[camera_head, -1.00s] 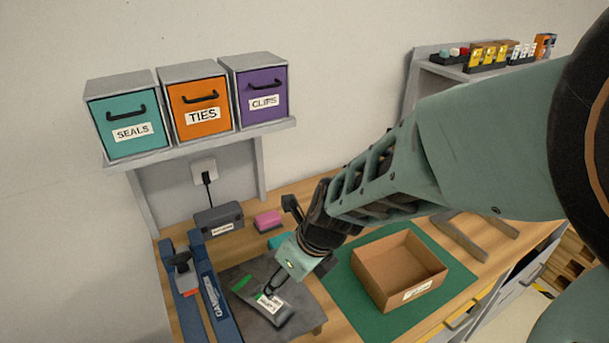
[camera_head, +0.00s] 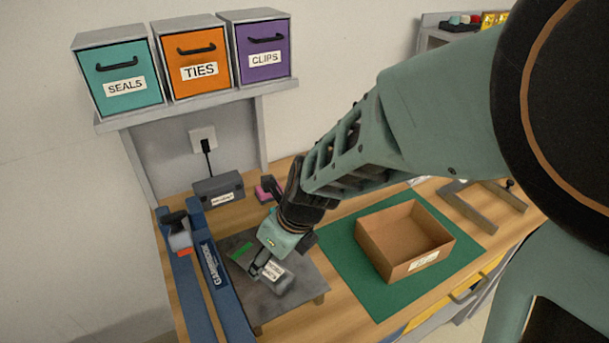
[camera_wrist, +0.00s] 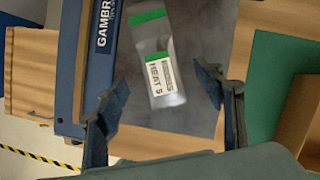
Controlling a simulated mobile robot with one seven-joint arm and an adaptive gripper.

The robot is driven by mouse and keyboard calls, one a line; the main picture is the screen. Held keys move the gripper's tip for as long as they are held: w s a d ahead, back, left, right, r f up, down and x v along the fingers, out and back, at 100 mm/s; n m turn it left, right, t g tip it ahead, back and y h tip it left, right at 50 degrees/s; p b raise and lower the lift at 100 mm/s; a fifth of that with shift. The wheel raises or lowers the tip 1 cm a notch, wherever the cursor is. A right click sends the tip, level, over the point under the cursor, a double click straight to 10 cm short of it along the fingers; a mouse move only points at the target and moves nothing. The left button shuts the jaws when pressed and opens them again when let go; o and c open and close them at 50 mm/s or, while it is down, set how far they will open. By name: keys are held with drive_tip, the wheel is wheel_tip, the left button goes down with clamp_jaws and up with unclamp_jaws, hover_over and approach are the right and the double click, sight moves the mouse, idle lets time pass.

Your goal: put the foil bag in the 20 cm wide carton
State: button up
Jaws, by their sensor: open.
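The foil bag (camera_wrist: 159,78) is silvery, with green bands and a white label. It lies on a dark grey platform (camera_wrist: 193,127); in the head view the bag (camera_head: 280,284) is partly hidden by my gripper. My gripper (camera_head: 261,266) is just above the bag. In the wrist view my gripper (camera_wrist: 162,80) is open, with a finger on each side of the bag and visible gaps between. Contact cannot be told. The open brown carton (camera_head: 385,253) stands on a green mat (camera_head: 348,272) right of the platform and looks empty.
A long blue device (camera_head: 212,275) lies left of the platform. A dark grey box (camera_head: 219,190) and a pink block (camera_head: 268,188) are behind. A shelf (camera_head: 192,106) with labelled drawers overhangs the back. A grey frame (camera_head: 485,209) stands right of the carton.

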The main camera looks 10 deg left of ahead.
sight(268, 268)
drive_tip(key=b+x, duration=0.3)
drive_tip(key=shift+s+d+f+b, duration=0.15)
drive_tip(key=shift+d+f+b, duration=0.05)
drive_tip(key=shift+f+b, duration=0.2)
drive_tip(key=shift+a+f+b, duration=0.35)
drive_tip(key=shift+f+b, duration=0.2)
drive_tip(key=shift+f, duration=0.25)
drive_tip(key=shift+c, duration=0.2)
drive_tip(key=c, duration=1.3)
drive_tip(key=shift+r, duration=0.1)
